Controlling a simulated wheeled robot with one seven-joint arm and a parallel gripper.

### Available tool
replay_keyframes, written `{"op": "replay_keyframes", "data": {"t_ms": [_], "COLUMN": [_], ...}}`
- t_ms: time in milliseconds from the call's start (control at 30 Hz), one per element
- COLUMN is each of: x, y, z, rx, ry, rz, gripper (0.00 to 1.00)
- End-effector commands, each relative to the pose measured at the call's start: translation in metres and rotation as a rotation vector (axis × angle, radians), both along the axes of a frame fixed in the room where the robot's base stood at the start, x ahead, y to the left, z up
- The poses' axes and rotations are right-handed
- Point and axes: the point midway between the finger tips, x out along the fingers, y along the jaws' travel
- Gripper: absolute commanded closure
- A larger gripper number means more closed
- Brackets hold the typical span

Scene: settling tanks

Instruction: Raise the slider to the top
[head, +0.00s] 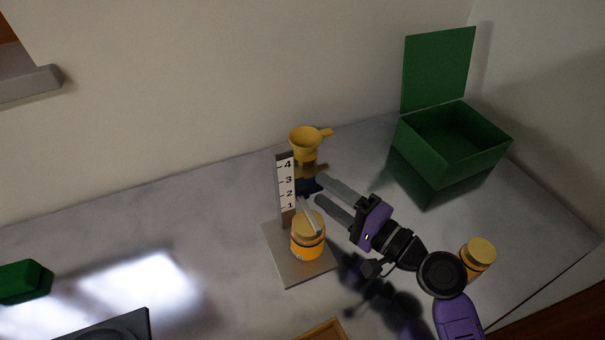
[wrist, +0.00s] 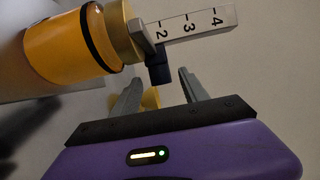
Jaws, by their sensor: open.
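An upright post with a white scale marked 1 to 4 (head: 286,180) stands on a grey base plate (head: 290,273). A dark blue block (head: 307,186), seemingly the slider's knob, sits beside the scale at about 2 to 3. In the wrist view the blue block (wrist: 160,70) hangs just beyond the fingertips, near the 2 mark. My gripper (head: 317,188) reaches in from the right with its jaws open, fingertips close to the block. Whether they touch it I cannot tell. In the wrist view my gripper (wrist: 158,80) shows empty between the fingers.
An orange jar (head: 307,245) stands on the base plate in front of the post. A yellow funnel (head: 305,142) is behind the post. A second orange jar (head: 477,258) is near my arm. An open green box (head: 455,150) stands at back right. The left counter has free room.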

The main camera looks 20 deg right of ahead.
Motion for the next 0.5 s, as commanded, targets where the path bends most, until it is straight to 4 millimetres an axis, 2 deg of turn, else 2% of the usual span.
{"op": "replay_keyframes", "data": {"t_ms": [300, 500], "x": [0.045, 0.06], "y": [0.019, 0.025], "z": [0.002, 0.001], "rx": [-0.001, -0.003], "ry": [-0.002, -0.001], "rz": [0.0, -0.001], "gripper": [0.48, 0.48]}}
